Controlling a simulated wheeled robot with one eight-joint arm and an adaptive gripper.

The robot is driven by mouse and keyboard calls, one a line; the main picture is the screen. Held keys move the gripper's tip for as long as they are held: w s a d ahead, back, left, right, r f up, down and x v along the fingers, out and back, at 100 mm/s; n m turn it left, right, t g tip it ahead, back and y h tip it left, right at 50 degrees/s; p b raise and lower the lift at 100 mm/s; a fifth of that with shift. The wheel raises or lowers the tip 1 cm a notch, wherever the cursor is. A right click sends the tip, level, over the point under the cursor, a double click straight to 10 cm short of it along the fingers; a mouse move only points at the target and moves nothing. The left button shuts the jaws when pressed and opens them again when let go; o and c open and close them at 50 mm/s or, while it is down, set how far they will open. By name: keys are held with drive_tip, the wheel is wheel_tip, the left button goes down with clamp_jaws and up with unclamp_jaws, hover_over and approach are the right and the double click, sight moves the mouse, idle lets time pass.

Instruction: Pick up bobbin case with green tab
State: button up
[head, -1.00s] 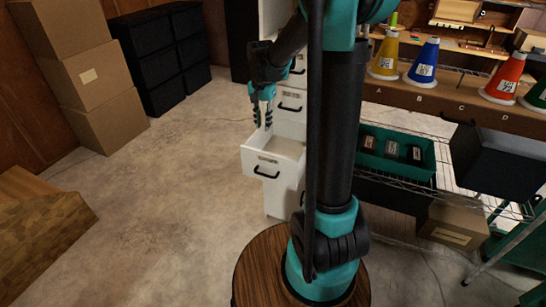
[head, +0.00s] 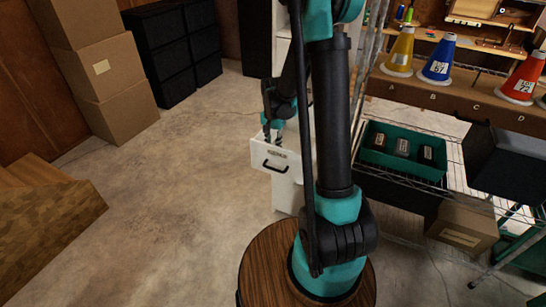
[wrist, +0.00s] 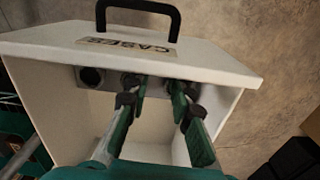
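The open white drawer (head: 264,152) shows its front with a black handle in the head view. In the wrist view the drawer (wrist: 215,70) carries a label (wrist: 127,47) reading "CASES". A dark round piece (wrist: 91,77), perhaps a bobbin case, sits against the inner front wall on the left. More dark round shapes beside it are partly hidden by my fingers. I cannot make out a green tab apart from the green fingers. My gripper (wrist: 157,90) is open, its fingers reaching into the drawer with a gap between them. In the head view my gripper (head: 274,134) is partly hidden by the drawer front.
A wire shelf (head: 452,160) with a green bin (head: 375,158) of dark boxes stands to the right. Thread cones (head: 437,60) stand on the bench above. Cardboard boxes (head: 103,70) and black drawers (head: 160,45) are at the back left. The floor in front is clear.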

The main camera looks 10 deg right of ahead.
drive_tip(key=shift+f, duration=1.25)
drive_tip(key=shift+c, duration=0.2)
clamp_jaws()
drive_tip(key=shift+r, duration=0.1)
wheel_tip(320, 180, up, 20)
